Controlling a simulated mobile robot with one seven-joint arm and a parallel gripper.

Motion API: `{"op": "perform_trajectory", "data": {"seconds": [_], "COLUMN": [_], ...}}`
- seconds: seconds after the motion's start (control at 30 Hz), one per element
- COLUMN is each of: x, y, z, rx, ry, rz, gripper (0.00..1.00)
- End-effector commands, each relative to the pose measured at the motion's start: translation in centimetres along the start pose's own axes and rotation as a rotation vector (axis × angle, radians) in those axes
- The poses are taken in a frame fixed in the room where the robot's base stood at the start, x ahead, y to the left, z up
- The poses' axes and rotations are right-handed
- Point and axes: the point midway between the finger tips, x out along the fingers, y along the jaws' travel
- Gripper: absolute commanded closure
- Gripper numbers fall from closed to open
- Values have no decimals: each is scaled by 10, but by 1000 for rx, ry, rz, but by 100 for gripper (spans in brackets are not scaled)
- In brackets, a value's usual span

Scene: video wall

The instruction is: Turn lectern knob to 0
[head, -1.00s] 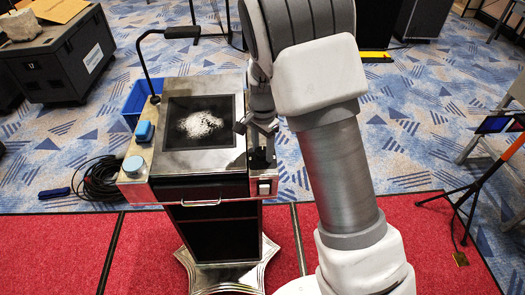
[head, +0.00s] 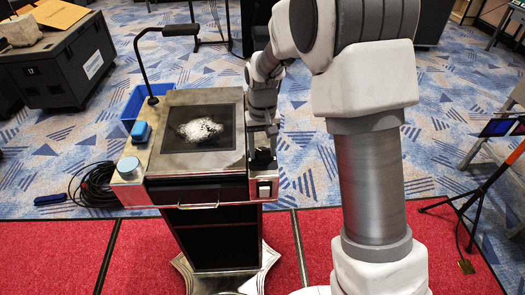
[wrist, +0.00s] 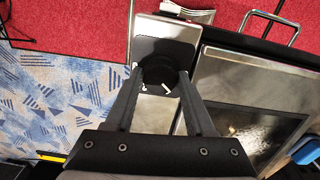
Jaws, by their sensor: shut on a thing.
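The lectern (head: 184,182) stands ahead with a dark screen (head: 203,128) in its sloped top. Its black knob (head: 262,158) sits on the right side panel, above a small light switch. In the wrist view the knob (wrist: 160,74) lies between the fingertips of my gripper (wrist: 161,76), which is shut on it. Small white marks (wrist: 167,89) show on the panel close to the knob; I cannot read them or tell the setting. In the head view my gripper (head: 263,138) comes down on the knob from above.
A cable coil (head: 97,185) lies left on the floor. A tripod stand (head: 484,190) stands right.

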Motion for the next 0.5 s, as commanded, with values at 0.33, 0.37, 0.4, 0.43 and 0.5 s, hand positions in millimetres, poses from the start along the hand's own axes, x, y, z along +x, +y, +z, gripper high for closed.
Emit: {"op": "perform_trajectory", "data": {"seconds": [0.33,0.37,0.4,0.43,0.5], "x": [0,0,0,0,0], "y": [0,0,0,0,0], "z": [0,0,0,0,0], "rx": [-325,-350,-385,-411,-465], "ry": [1,1,1,1,1], "rz": [-1,-1,-1,-1,0], "gripper": [100,100,100,100,100]}}
